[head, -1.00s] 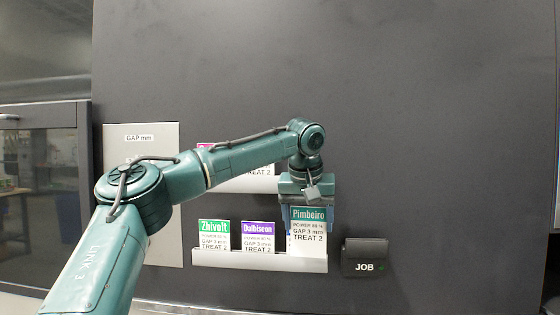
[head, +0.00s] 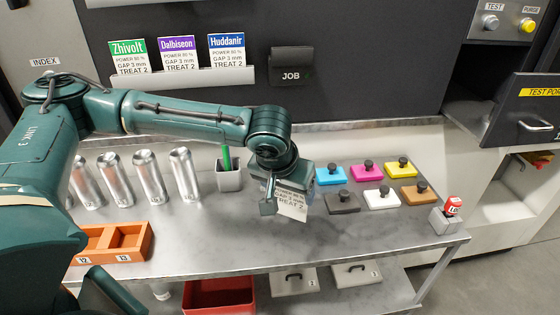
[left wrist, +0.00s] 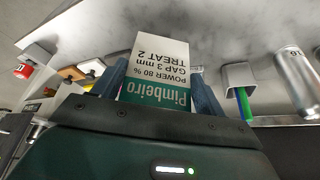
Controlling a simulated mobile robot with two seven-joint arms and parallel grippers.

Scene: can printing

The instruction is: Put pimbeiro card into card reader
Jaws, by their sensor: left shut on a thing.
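The Pimbeiro card (head: 292,205) is held in my left gripper (head: 292,188) above the grey counter. In the left wrist view the card (left wrist: 158,75), white with a green name band, sits upside down between the two blue fingers (left wrist: 158,92), which are shut on it. In the head view the gripper hides the card's upper part. The card reader is the dark box marked JOB (head: 291,70) on the dark wall panel, above the gripper and apart from the card. Its slot cannot be made out. My right gripper is not in view.
A rack (head: 185,80) holds the Zhivolt, Dalbiseon and Huddanir cards left of the reader. Several cans (head: 150,177), a cup with a green pen (head: 229,178) and an orange tray (head: 128,240) stand left. Coloured blocks (head: 365,172) lie right of the gripper.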

